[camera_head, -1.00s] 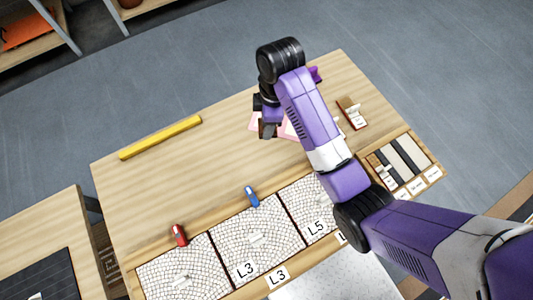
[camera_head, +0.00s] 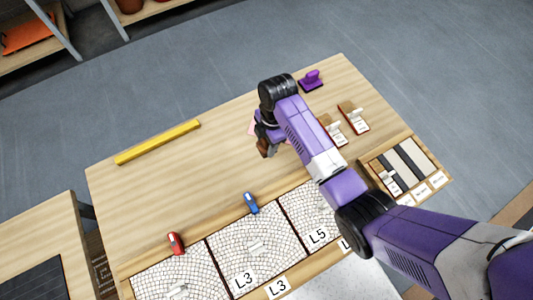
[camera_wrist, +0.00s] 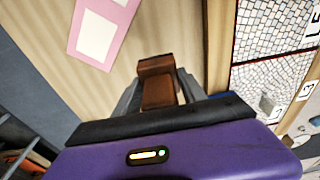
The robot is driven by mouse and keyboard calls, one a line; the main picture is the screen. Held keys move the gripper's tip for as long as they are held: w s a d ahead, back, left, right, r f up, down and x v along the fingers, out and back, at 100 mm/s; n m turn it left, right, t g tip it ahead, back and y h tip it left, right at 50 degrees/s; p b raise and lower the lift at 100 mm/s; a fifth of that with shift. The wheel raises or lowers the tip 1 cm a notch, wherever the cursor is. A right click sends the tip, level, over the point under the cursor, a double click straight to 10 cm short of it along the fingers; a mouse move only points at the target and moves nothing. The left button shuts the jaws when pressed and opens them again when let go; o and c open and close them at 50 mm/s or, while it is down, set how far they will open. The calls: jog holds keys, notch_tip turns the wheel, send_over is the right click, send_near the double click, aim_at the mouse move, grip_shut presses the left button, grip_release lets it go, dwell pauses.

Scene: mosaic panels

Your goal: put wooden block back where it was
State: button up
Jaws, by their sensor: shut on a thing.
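The brown wooden block (camera_wrist: 158,88) sits between the two fingers of my gripper (camera_wrist: 160,80) in the wrist view. My gripper is shut on it. In the head view my gripper (camera_head: 265,143) holds the block (camera_head: 263,152) over the middle of the wooden table (camera_head: 190,175). The gap between block and tabletop is hard to judge. A pink-bordered card (camera_wrist: 98,30) lies to the left of the block in the wrist view; my arm hides most of it in the head view.
Mosaic panels (camera_head: 250,243) line the table's front, with a blue item (camera_head: 250,202) and a red item (camera_head: 175,243) at their back edge. A yellow bar (camera_head: 158,142) lies at back left. Brown stands (camera_head: 353,120), a purple object (camera_head: 311,80) and a sample tray (camera_head: 421,150) are right.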

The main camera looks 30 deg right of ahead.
aim_at(266, 153)
jog(key=shift+f+b, duration=0.6)
jog(key=shift+f, duration=3.4)
jog(key=shift+f, duration=0.15)
jog(key=o, duration=1.4)
jog(key=r, duration=0.4)
jog(key=d+r+p, duration=0.1)
jog(key=r, duration=0.3)
jog(key=r+p, duration=0.1)
jog(key=r, duration=0.3)
jog(key=shift+d+r, duration=0.1)
jog(key=shift+d, duration=0.15)
